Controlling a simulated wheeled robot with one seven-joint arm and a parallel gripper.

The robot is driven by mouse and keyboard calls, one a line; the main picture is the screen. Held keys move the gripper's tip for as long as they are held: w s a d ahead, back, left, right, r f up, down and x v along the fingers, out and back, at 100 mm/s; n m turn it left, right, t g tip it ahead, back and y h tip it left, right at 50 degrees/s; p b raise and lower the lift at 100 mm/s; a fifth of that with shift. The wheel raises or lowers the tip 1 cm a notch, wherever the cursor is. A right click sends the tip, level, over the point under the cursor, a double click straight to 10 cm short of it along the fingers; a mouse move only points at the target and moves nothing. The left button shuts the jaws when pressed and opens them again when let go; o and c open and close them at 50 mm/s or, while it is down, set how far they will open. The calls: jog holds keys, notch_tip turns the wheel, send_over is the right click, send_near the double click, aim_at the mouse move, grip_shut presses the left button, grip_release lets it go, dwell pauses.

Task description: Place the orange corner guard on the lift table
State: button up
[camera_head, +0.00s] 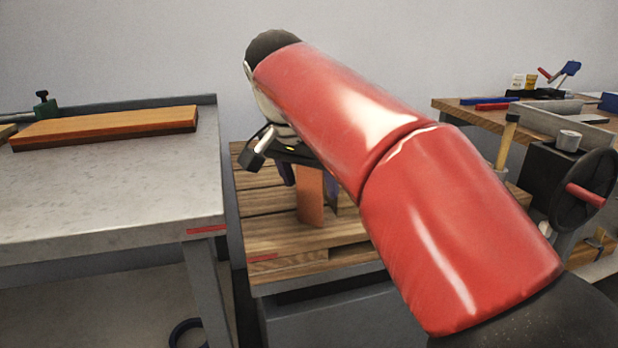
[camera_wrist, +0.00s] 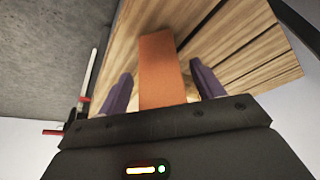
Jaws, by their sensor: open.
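The orange corner guard (camera_head: 310,198) stands upright on the wooden slatted top of the lift table (camera_head: 270,232), in the middle of the head view. In the wrist view the orange guard (camera_wrist: 161,70) lies between the two purple fingers of my gripper (camera_wrist: 160,90), with a gap on each side. My gripper (camera_head: 308,176) is open around the upper part of the guard. The wooden slats (camera_wrist: 240,45) also show behind it in the wrist view. My red-sleeved arm hides the right part of the lift table.
At the right, a wooden bench (camera_head: 450,107) holds tools and a vise with a black handwheel (camera_head: 583,190). A gap separates the grey bench from the lift table.

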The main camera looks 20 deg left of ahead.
jog(key=shift+r, duration=0.3)
jog(key=p+v, duration=0.4)
jog(key=v, duration=0.7)
jog(key=shift+s+r, duration=0.3)
jog(key=shift+a, duration=0.1)
jog(key=s+d+f+n+y, duration=0.1)
jog(key=d+f, duration=0.3)
jog(key=d, duration=0.6)
jog(key=d+f+n, duration=0.1)
jog(key=d+f, duration=0.2)
jog(key=d, duration=0.7)
jog(key=s+d+f, duration=0.5)
jog(key=s+f, duration=0.1)
jog(key=f, duration=0.3)
jog(key=s+d+f+t, duration=0.1)
jog(key=s+d+f, duration=0.4)
jog(key=s+f, duration=0.2)
notch_tip(320, 180, down, 2)
jog(key=shift+d+f+n, duration=0.1)
jog(key=shift+d+n, duration=0.2)
jog(key=shift+d, duration=0.1)
